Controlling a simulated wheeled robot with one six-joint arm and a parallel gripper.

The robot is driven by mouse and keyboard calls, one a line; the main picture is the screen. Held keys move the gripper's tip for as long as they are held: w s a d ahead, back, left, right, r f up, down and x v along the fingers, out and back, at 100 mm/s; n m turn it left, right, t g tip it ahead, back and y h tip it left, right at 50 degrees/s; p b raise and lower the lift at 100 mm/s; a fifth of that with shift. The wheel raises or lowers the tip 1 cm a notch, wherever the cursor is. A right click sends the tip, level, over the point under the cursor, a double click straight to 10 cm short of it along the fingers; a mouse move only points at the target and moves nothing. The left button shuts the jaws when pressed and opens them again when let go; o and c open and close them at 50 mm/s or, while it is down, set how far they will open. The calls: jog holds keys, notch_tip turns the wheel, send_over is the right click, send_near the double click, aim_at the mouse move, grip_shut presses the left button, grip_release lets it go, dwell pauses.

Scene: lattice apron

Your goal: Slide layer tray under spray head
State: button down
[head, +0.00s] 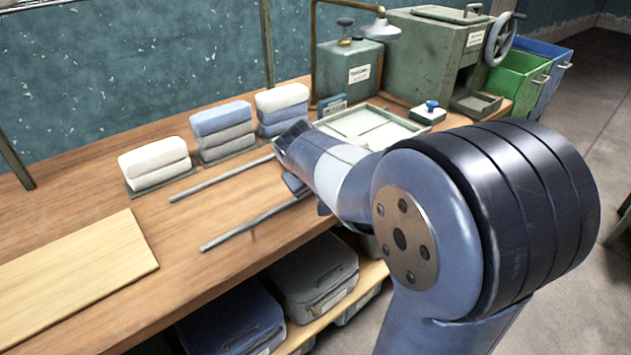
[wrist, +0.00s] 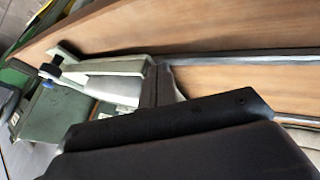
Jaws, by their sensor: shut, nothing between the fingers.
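The layer tray (head: 357,124) is a shallow, pale tray with a grey-green rim, lying on the bench beyond my forearm. The spray head (head: 381,27) is a pale cone on a bent brass pipe, above and behind the tray; exact alignment cannot be told. In the wrist view the tray (wrist: 112,88) shows as a pale frame, partly hidden by my gripper. My gripper (wrist: 165,84) is shut and empty, its dark fingers close to the tray's end; whether they touch is unclear. In the head view my arm mostly hides the gripper.
Two metal rails (head: 222,180) lie on the bench, running toward the tray. Folded cloth stacks (head: 223,131) stand behind them. A green tank (head: 349,72), a green press (head: 432,55) and a small blue-knobbed box (head: 428,113) stand around the tray. A pale board (head: 75,275) lies front left.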

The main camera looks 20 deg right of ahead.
jog(key=w+d+p, duration=0.1)
jog(key=d, duration=0.1)
jog(key=w+d+p, duration=0.1)
jog(key=d, duration=0.2)
jog(key=w+d, duration=0.1)
jog(key=d, duration=0.2)
jog(key=shift+p, duration=0.4)
